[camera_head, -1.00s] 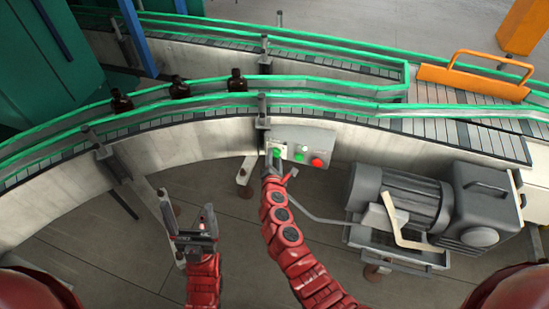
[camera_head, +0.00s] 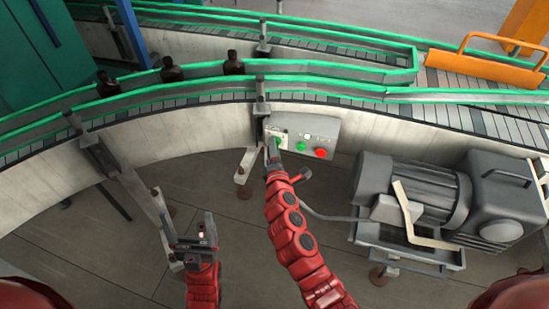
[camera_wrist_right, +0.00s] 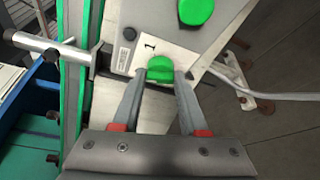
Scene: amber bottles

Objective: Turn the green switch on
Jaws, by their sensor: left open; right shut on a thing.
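The green switch (camera_head: 277,141) is at the left end of a grey control panel (camera_head: 331,130) on the conveyor's side. In the right wrist view, the green switch (camera_wrist_right: 160,68) sits between my right gripper's fingertips, by a white label marked 1. My right gripper (camera_wrist_right: 158,80) is shut on it, with a finger on each side. In the head view, my right gripper (camera_head: 273,150) partly hides the switch. My left gripper (camera_head: 190,238) is open and empty, low and left of the panel, away from it.
A round green button (camera_head: 300,146) and a red button (camera_head: 321,153) are right of the switch. Dark bottles (camera_head: 172,70) stand on the conveyor behind green rails. A grey motor (camera_head: 415,190) occupies the right. Support legs (camera_head: 245,170) stand near the panel.

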